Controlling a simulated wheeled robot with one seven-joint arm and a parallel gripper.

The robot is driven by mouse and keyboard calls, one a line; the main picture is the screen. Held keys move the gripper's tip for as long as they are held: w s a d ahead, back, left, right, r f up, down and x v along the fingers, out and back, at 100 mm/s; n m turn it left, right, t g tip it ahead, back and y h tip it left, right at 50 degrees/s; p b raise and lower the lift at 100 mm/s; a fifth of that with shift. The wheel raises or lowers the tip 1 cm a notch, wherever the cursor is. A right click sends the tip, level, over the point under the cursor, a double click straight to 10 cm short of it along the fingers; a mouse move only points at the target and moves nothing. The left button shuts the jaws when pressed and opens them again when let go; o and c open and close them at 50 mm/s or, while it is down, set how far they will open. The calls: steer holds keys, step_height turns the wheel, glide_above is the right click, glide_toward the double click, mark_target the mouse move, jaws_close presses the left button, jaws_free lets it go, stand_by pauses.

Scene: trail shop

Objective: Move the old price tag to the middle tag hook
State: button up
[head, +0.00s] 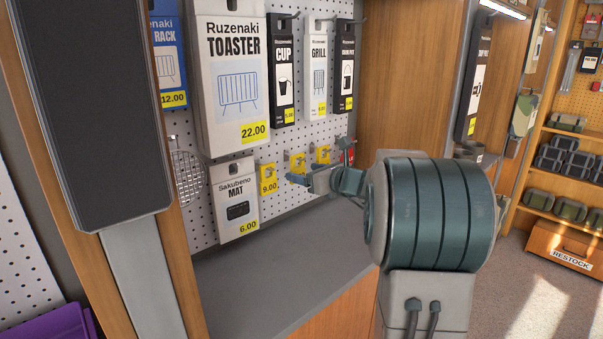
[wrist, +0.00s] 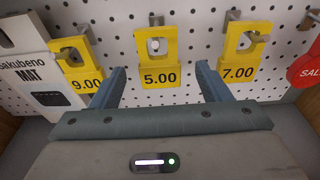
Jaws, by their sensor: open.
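Three yellow price tags hang in a row on the pegboard in the wrist view: the 9.00 tag (wrist: 80,65) at left, the 5.00 tag (wrist: 160,76) in the middle and the 7.00 tag (wrist: 240,72) at right. Each has a square hole at the top, with a metal hook at or above it. None is marked as old. My gripper (wrist: 160,72) is open, its fingers on either side of the 5.00 tag in the picture. Whether the tag is between the fingertips or beyond them I cannot tell. In the head view my wrist partly hides this row.
A red SALE tag (wrist: 306,68) hangs at far right. The Sakubeno MAT box (head: 236,205) hangs at left of the tags. The TOASTER (head: 230,75), CUP (head: 283,70) and GRILL (head: 317,75) boxes hang above. A bare grey shelf (head: 270,265) lies below.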

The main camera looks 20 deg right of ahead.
steer(key=v, duration=1.1)
steer(key=s+a+f+n+g+p, duration=0.1)
steer(key=s+a+f+n+g, duration=0.2)
steer(key=s+a+n+g, duration=0.4)
steer(key=s+a+f+n+g+p, duration=0.2)
steer(key=s+a+f+n, duration=0.25)
steer(key=a+n, duration=0.45)
steer(key=s+f+n+g+h+p, duration=0.1)
steer(key=s+n+h, duration=0.2)
steer(key=s+n, duration=0.4)
steer(key=s+a+f+n+g+h+p, duration=0.1)
steer(key=s+f+n+g+h, duration=0.1)
steer(key=s+n, duration=0.4)
steer(key=shift+s+f+n+h+p, duration=0.3)
steer(key=shift+s+n+h, duration=0.15)
steer(key=shift+n, duration=0.75)
